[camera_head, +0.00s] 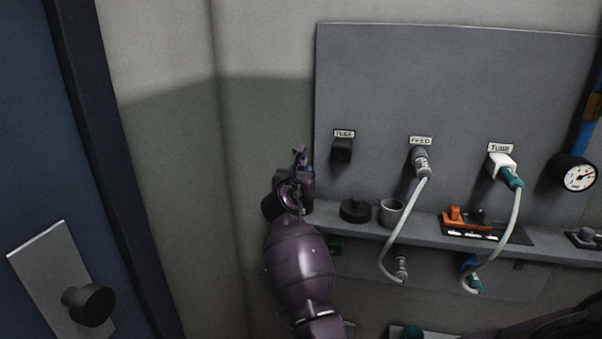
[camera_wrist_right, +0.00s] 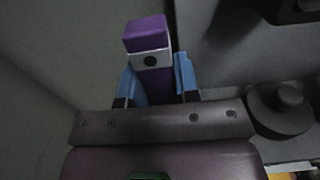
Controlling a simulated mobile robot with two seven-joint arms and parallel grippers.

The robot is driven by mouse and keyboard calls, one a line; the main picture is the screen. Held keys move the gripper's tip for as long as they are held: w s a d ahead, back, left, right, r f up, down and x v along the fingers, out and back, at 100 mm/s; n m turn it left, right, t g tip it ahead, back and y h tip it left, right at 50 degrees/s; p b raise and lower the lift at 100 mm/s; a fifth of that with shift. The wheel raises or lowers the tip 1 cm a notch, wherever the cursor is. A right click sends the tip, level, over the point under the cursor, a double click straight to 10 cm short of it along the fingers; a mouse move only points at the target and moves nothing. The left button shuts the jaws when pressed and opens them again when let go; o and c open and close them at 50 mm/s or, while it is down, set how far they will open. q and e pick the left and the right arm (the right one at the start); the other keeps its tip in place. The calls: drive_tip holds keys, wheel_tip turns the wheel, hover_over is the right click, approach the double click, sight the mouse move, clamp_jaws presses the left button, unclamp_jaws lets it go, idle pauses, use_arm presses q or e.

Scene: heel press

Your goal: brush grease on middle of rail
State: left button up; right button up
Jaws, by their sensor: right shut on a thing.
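My right gripper (camera_head: 300,172) is at the left edge of the grey panel, just above the left end of the shelf. In the right wrist view, its blue fingers (camera_wrist_right: 158,84) are shut on a purple block-shaped tool (camera_wrist_right: 146,34) with a pale metal band, probably the brush. Its bristles do not show, and I cannot tell if it carries grease. In the head view, the held tool is small, dark and hard to make out. I cannot clearly identify a rail or a grease spot. My left gripper is not in view.
The grey shelf (camera_head: 334,218) holds a black round knob-like piece (camera_head: 355,211), a grey cup (camera_head: 391,212) and an orange-handled part (camera_head: 455,219). Two pale hoses (camera_head: 411,216) (camera_head: 513,236) hang in front of the shelf. A gauge (camera_head: 577,174) is at right. A blue door stands at left.

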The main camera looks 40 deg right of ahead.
sight(300, 162)
drive_tip(key=shift+r+p, duration=0.45)
drive_tip(key=shift+r, duration=0.8)
drive_tip(key=shift+r+p, duration=0.5)
drive_tip(key=shift+p, duration=0.25)
drive_tip(key=shift+r+p, duration=0.5)
drive_tip(key=shift+r, duration=0.1)
drive_tip(key=shift+r+p, duration=0.95)
drive_tip(key=shift+r, duration=0.15)
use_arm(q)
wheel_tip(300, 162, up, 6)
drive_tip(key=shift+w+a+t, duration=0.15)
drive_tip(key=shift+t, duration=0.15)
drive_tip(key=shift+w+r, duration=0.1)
